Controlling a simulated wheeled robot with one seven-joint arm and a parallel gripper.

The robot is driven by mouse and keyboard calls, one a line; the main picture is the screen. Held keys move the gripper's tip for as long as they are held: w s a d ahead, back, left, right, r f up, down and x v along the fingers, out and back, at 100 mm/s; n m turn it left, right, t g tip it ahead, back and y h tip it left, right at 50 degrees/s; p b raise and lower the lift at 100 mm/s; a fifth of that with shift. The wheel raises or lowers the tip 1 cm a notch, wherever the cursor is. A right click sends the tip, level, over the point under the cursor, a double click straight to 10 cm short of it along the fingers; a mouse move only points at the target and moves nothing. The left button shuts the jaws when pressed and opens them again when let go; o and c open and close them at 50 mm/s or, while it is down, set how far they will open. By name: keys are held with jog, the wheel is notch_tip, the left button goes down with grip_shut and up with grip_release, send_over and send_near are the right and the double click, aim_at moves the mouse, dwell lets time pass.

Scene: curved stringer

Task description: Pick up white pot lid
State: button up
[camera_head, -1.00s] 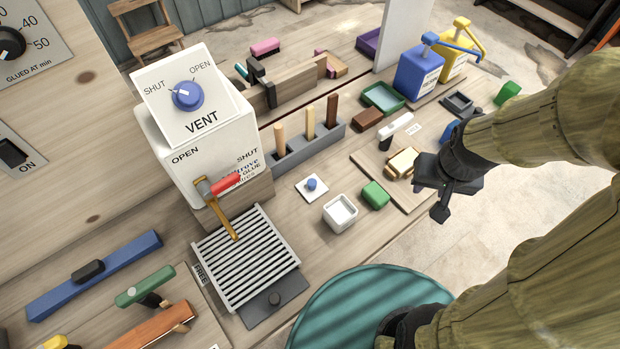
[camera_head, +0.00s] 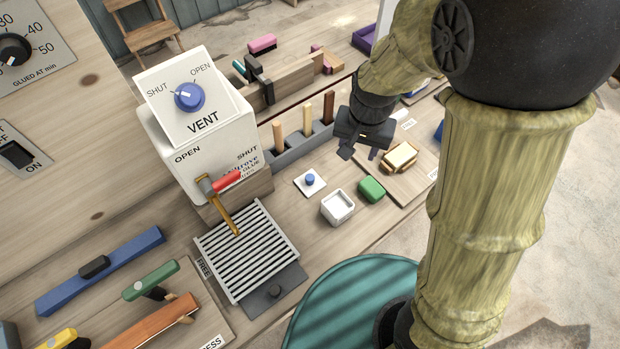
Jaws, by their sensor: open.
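The white pot lid (camera_head: 301,187) is a small flat white square with a round blue knob (camera_head: 310,179) on top. It lies flat on the wooden bench. A small open white square pot (camera_head: 338,218) stands just to its lower right, apart from it. My gripper (camera_head: 359,154) points down above the bench, to the upper right of the lid. Its two dark fingers are spread apart with nothing between them. It is not touching the lid.
A green block (camera_head: 371,189) sits right of the pot. A grey rack (camera_head: 288,154) with upright wooden handles stands behind the lid. A slatted grille (camera_head: 246,250) and the white vent box (camera_head: 200,125) are to the left. A sandwich-like block (camera_head: 399,157) lies on a board at right.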

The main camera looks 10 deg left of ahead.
jog(key=a+p, duration=0.1)
jog(key=a, duration=1)
jog(key=shift+s+a+h, duration=0.25)
jog(key=shift+s+h, duration=0.05)
jog(key=shift+s, duration=0.1)
jog(key=shift+f, duration=0.1)
send_over(310, 177)
jog(key=f, duration=1.2)
jog(key=shift+s+a+p, duration=0.25)
jog(key=shift+s+p, duration=0.05)
jog(key=shift+w+d+f+p, duration=0.15)
jog(key=shift+f+p, duration=0.1)
jog(key=shift+f, duration=1.05)
jog(key=shift+w+d+f+p, duration=0.1)
jog(key=shift+f+p, duration=0.15)
jog(key=shift+f, duration=1)
